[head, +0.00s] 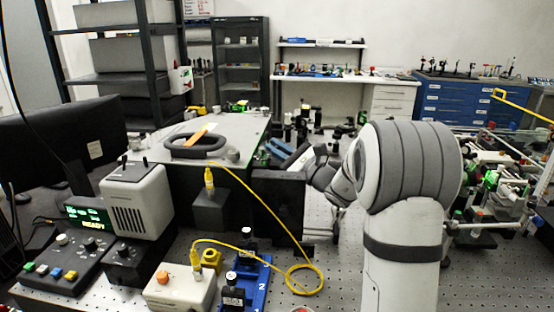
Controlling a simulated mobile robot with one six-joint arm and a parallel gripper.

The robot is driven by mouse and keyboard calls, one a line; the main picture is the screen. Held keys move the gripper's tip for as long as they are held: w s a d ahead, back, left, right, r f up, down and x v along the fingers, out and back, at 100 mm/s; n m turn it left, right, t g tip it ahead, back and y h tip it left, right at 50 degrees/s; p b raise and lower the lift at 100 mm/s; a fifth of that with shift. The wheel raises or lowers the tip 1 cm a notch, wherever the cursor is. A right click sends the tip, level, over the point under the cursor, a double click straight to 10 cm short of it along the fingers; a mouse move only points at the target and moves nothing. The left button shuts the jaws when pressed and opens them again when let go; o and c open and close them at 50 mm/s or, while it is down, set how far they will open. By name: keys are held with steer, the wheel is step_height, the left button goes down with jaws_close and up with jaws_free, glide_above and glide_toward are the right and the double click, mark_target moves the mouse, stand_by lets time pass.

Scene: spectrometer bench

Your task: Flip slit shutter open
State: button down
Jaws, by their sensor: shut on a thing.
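My gripper (285,159) is beyond my large white and grey arm joint, at the right end of the dark spectrometer box (258,128) with a pale top. It is small here and partly hidden by my wrist. Its jaws are shut on a small part at the box's end, which fits the slit shutter. The shutter's outline and angle are too small and covered to make out.
A black ring with an orange strip (198,136) lies on the box top. A yellow cable (318,268) loops across the perforated bench to a white box with an orange button (180,290). Blue mounts (252,285) stand in front. A control panel (60,262) and a READY display (92,226) are at left.

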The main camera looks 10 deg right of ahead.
stand_by(0.4)
steer(key=c, duration=1.6)
jaws_free()
steer(key=shift+o, duration=0.2)
steer(key=shift+r, duration=0.1)
